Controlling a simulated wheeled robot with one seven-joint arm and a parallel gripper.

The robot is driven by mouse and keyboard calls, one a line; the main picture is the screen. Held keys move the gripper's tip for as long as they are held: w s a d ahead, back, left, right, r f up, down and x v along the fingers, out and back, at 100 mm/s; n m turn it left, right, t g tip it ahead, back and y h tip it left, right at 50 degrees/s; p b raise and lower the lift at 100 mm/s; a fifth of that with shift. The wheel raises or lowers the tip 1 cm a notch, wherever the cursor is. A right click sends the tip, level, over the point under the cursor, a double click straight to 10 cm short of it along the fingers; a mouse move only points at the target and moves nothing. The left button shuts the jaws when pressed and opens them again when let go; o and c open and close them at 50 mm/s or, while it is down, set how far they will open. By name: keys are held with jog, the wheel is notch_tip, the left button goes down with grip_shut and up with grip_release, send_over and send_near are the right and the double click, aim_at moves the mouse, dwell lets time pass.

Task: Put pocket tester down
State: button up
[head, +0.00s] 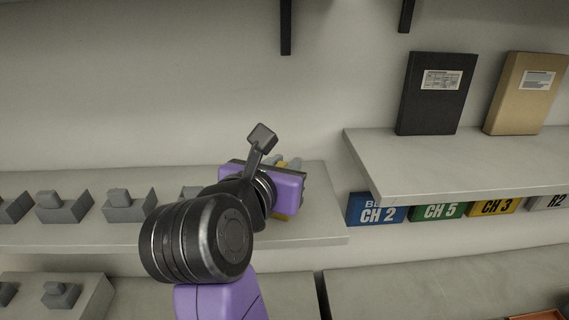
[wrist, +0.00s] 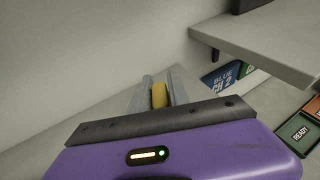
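The pocket tester, as I take the yellow thing to be, shows between my gripper's two grey fingers in the wrist view (wrist: 159,95). Only a rounded yellow piece of it is visible there. My gripper (wrist: 161,92) is closed around it, with a finger on each side. In the head view my gripper (head: 287,163) is over the right end of the lower left shelf (head: 318,215). Its purple body and wrist hide most of the tester. I cannot tell whether the tester touches the shelf.
Several grey blocky devices (head: 65,206) stand along the shelf to the left. A higher shelf (head: 450,165) at right bears a black binder (head: 436,93) and a tan binder (head: 525,93). Coloured channel labels, including blue CH 2 (head: 377,211), sit below it. Black brackets (head: 286,27) hang above.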

jog(key=shift+o, duration=1.1)
jog(key=shift+r, duration=0.15)
jog(key=b+v, duration=0.2)
jog(key=v, duration=1)
jog(key=shift+b, duration=0.3)
jog(key=shift+a, duration=0.1)
